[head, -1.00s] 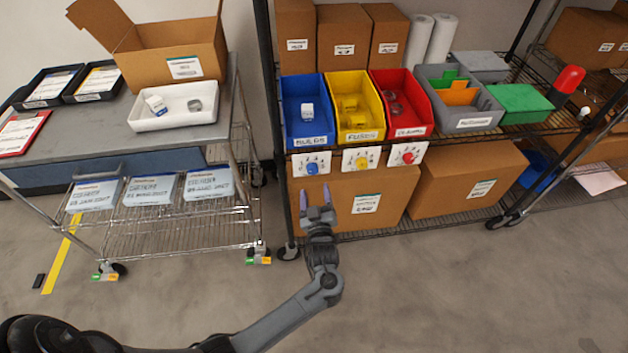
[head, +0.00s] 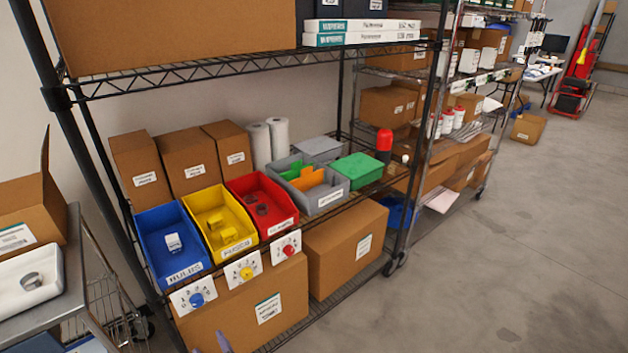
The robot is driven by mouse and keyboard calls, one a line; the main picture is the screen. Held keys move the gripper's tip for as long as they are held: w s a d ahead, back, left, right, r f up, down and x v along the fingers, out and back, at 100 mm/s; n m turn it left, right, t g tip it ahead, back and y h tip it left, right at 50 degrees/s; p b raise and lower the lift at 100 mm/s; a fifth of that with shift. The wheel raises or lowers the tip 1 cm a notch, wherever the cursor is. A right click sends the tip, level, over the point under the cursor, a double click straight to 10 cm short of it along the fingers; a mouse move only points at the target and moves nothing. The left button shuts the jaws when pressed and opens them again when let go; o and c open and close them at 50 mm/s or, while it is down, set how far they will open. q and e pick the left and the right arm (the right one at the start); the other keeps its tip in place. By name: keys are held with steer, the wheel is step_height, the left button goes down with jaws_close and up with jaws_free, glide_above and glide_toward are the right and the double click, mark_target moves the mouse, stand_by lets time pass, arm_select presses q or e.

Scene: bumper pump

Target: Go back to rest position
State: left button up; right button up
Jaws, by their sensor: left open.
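Only the fingertips of my left gripper (head: 211,347) show, at the bottom edge of the head view. They are apart, with nothing seen between them. They appear in front of the large cardboard box (head: 240,308) on the lower shelf, below the dials. The rest of my left arm is out of the picture. My right gripper is not in view.
A wire rack holds a blue bin (head: 170,245), a yellow bin (head: 217,222), a red bin (head: 262,203) and a grey bin (head: 318,190). Open floor (head: 480,270) lies at right.

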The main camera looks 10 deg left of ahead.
arm_select(q)
steer(key=s+a+m+h+p, duration=0.25)
steer(key=s+h+p, duration=0.2)
steer(key=s, duration=0.65)
steer(key=s+d+r+m+g+h+p, duration=0.1)
steer(key=s+d+r+m+g+h, duration=0.3)
steer(key=s+d+r+m+g, duration=0.25)
steer(key=s+d+r+m+g+h+p, duration=0.25)
steer(key=s+d+m+h, duration=0.35)
steer(key=s, duration=0.3)
step_height(320, 180, up, 38)
steer(key=y+p, duration=0.1)
steer(key=p, duration=3.6)
steer(key=shift+w+d+r, duration=0.2)
steer(key=shift+d, duration=0.1)
